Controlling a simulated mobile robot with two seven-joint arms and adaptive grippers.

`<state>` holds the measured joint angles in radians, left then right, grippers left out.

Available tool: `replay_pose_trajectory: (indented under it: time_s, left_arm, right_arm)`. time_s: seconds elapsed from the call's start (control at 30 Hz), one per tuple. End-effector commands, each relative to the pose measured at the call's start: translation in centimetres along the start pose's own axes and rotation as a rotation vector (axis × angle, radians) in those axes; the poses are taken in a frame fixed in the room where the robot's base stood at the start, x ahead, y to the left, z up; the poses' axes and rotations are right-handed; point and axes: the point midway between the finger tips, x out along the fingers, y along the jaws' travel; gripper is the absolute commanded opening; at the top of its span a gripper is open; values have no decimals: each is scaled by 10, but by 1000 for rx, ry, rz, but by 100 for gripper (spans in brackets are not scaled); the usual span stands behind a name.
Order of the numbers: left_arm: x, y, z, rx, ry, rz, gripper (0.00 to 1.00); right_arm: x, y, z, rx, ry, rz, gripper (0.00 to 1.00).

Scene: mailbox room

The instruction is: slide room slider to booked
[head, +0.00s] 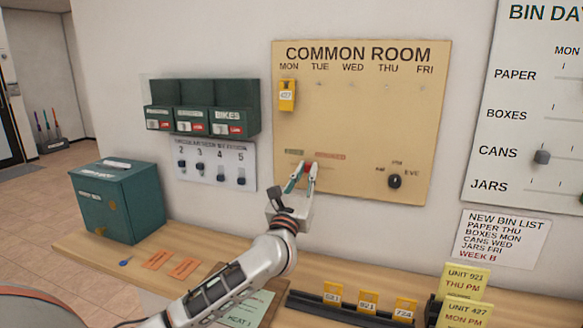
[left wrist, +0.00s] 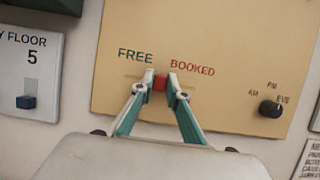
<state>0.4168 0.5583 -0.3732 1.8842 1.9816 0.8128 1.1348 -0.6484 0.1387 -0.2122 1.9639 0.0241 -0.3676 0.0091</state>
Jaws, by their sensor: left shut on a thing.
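The room slider (left wrist: 160,83) is a small red knob on the tan Common Room board (head: 354,120). In the left wrist view it sits below and between the green word FREE (left wrist: 135,56) and the red word BOOKED (left wrist: 192,68). My left gripper (head: 306,168) is shut on the knob, with one teal-sided finger on each side, as the left wrist view (left wrist: 160,84) also shows. The fingers hide parts of the slider's track. My right gripper is not in view.
A black AM/PM/EVE dial (head: 395,181) is right of the slider. A floor slider panel (head: 215,165) and green pigeonholes (head: 203,107) are on the left. Below, a wooden counter (head: 215,240) holds a green box (head: 118,200), orange slips and a rack of yellow tags (head: 345,306).

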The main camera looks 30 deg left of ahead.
Motion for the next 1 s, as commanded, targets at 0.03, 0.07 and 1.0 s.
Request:
replay_pose_trajectory:
  time_s: [0.03,0.07,1.0]
  left_arm:
    - [1,-13,3,-7,0,-1,0]
    - [1,-20,3,-6,0,-1,0]
    - [0,-59,1,0,-1,-1,32]
  right_arm:
    - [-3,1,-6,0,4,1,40]
    - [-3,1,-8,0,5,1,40]
    - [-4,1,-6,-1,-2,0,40]
